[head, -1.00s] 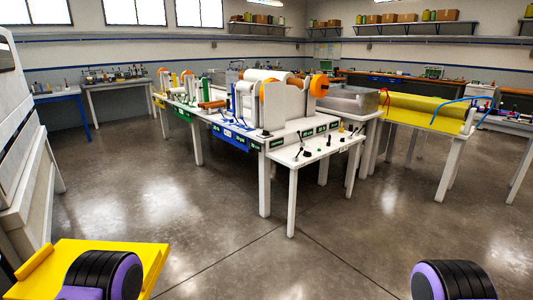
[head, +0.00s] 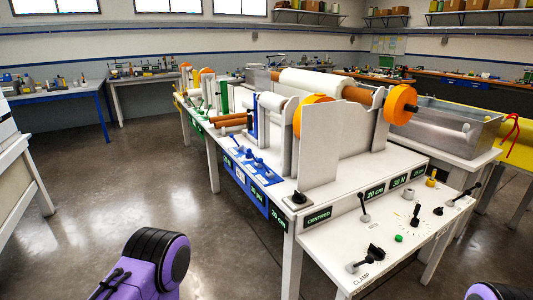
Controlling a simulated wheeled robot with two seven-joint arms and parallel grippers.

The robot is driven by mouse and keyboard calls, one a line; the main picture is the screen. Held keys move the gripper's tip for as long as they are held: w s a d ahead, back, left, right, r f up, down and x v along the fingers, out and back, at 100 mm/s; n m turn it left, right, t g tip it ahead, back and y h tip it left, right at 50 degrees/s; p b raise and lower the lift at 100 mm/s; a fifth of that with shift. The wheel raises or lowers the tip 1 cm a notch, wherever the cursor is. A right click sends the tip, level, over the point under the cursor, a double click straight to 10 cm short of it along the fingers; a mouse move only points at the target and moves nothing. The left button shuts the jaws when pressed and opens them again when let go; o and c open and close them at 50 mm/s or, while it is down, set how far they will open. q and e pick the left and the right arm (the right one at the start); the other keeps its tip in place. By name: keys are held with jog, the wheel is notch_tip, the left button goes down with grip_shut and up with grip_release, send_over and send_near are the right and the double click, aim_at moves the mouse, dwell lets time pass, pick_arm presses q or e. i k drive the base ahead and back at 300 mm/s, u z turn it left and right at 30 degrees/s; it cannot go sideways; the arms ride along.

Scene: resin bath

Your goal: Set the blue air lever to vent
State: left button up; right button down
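A long white web machine (head: 400,160) with rollers stands ahead of me. Small blue levers (head: 260,164) rise from a blue panel (head: 250,187) on its left front edge. I cannot tell which is the air lever, and the settings are too small to read. A white control shelf (head: 345,240) at the near end carries several black levers (head: 364,207) and knobs, with a "CLAMP" label by one. Purple and black parts of my arms show at the bottom left and bottom right. Neither gripper is in view.
Orange discs (head: 401,104) and a white end plate (head: 332,143) stand on the machine. A metal tank (head: 450,122) is behind right. A white-framed bench (head: 25,185) stands at the left edge. Open concrete floor (head: 110,190) lies between it and the machine.

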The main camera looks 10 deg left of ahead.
aim_at(249, 151)
jog(key=i, duration=0.3)
jog(key=u, duration=1.8)
jog(key=i, duration=2.1)
jog(key=z, duration=1.65)
